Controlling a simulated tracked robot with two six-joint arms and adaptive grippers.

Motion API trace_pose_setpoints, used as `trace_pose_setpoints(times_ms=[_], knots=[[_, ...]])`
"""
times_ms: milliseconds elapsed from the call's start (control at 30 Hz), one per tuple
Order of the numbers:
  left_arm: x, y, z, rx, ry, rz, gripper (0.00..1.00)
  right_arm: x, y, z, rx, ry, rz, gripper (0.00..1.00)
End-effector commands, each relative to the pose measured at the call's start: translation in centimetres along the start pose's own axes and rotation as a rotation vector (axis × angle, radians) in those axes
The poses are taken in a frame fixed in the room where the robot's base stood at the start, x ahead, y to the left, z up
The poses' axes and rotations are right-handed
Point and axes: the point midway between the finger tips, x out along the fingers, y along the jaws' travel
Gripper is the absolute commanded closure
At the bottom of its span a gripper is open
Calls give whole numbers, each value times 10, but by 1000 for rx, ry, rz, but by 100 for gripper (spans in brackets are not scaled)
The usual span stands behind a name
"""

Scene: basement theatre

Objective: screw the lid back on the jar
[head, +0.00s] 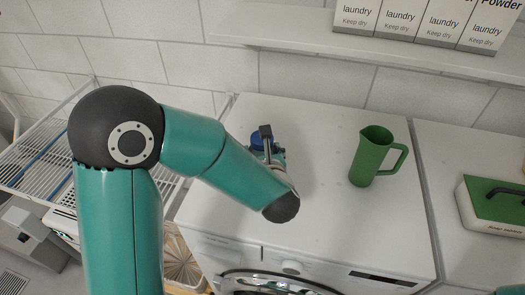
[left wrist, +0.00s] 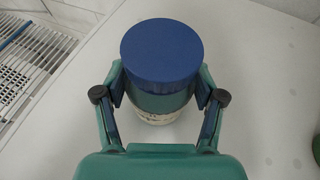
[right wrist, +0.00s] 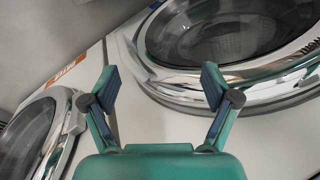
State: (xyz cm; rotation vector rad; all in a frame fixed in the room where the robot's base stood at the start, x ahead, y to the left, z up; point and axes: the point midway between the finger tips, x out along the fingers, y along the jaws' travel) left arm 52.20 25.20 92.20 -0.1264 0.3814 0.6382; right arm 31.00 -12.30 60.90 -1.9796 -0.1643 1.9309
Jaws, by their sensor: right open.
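The jar (left wrist: 157,114) stands upright on the white machine top, with a pale label low on its side. The blue lid (left wrist: 162,50) sits on top of the jar and looks level; whether it is threaded cannot be seen. The lid (head: 257,140) is partly hidden in the head view. My left gripper (left wrist: 160,88) has one finger on each side of the jar, just under the lid, and looks closed on it. My right gripper (right wrist: 158,82) is open and empty, in front of the machines' round doors.
A green jug (head: 371,158) stands right of the jar. A green-and-white box (head: 496,207) lies farther right. Laundry powder boxes (head: 408,24) stand on the shelf (head: 300,30) above. A white wire rack (head: 40,160) is at left. The top between jar and jug is clear.

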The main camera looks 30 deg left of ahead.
Motion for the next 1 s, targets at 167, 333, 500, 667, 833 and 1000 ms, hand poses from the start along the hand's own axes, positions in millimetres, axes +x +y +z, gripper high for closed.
trace_pose_setpoints(times_ms=[167, 333, 500, 667, 833, 1000], knots=[[0, 0, 0, 0, 0, -1, 7, 0, 0, 0, 0, 0, 0, 13], [0, -1, 0, 1, 0, -2, 7, 0, 0, 0, 0, 0, 0, 13], [-1, -1, 2, 1, 1, -1, 7, -2, -1, 0, 0, 0, 0, 13], [-11, -2, 2, 0, -1, -4, 7, -2, 0, 0, 0, 0, 0, 13], [-42, -2, 2, 0, -2, -8, 7, 2, 1, 0, 0, 0, 0, 13], [-79, -3, 2, 0, -3, -9, 7, 6, 2, 0, 0, 0, 0, 13]])
